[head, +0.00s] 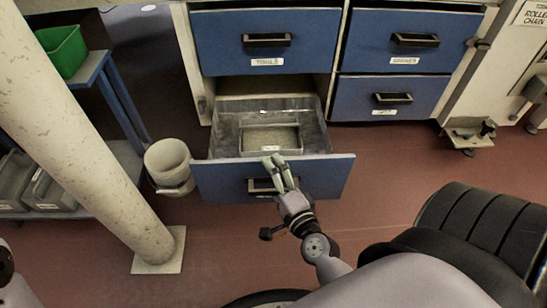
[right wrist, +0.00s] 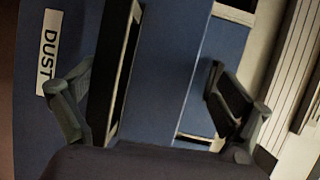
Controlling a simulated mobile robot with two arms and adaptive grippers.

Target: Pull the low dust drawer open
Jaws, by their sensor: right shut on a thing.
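The low dust drawer (head: 325,178) has a blue front and stands pulled out from the cabinet, showing its grey metal inside and a small grey tray (head: 270,138) in it. Its dark bar handle (head: 262,186) is on the front; the handle also shows in the right wrist view (right wrist: 113,65), beside a white DUST label (right wrist: 48,52). The fingers and hand hide part of the handle. My left gripper is not in view.
Blue drawers (head: 265,42) above and at right are shut. A whitish bucket (head: 168,162) stands close to the drawer's left side. A pale post (head: 85,140) rises at left before a blue shelf cart (head: 120,95). Red floor is free in front and at right.

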